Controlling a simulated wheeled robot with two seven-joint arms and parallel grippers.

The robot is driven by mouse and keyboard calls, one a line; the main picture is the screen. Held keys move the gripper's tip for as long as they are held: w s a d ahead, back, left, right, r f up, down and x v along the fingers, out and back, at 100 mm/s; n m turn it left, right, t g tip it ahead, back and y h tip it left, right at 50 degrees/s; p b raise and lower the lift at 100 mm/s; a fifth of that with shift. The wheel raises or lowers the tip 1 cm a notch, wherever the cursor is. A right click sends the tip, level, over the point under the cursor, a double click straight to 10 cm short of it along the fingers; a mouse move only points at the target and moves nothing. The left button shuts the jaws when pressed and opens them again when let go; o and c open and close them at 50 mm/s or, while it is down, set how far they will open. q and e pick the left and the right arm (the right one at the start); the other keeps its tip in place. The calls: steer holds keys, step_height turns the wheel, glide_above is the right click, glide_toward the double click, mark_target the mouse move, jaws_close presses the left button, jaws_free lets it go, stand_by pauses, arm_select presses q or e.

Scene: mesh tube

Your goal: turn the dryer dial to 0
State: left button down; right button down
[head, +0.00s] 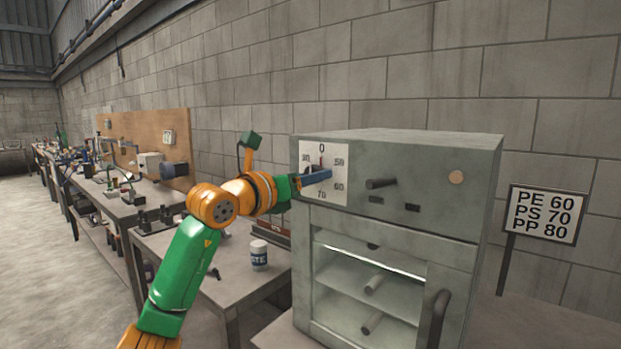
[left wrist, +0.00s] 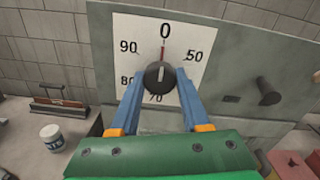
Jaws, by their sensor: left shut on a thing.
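The dryer (head: 400,170) is a grey-green cabinet with a white dial plate (head: 310,155) at its upper left, marked 0 at the top, with 50, 60, 70, 80 and 90 around it. The dark round dial (left wrist: 159,77) sits in the middle of the plate. A red pointer line (left wrist: 163,53) stands above the dial, close to vertical below the 0. A short white mark shows on the dial's face. My left gripper (head: 322,174) has its blue fingers on both sides of the dial and is shut on it. In the head view the fingers hide much of the dial. My right gripper is out of view.
A dark peg-like knob (head: 381,183) sticks out right of the plate. The dryer's door has a dark handle (head: 439,318). A white jar (head: 258,255) stands on the bench at left. A sign (head: 544,214) reads PE 60, PS 70, PP 80.

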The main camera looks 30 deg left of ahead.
arm_select(q)
steer(key=shift+r, duration=0.2)
steer(key=c, duration=0.7)
jaws_free()
steer(key=shift+c, duration=0.2)
steer(key=o, duration=0.4)
steer(key=shift+c, duration=0.2)
steer(key=shift+f, duration=0.15)
steer(key=s+b, duration=0.3)
steer(key=s, duration=0.4)
steer(key=shift+a, duration=0.3)
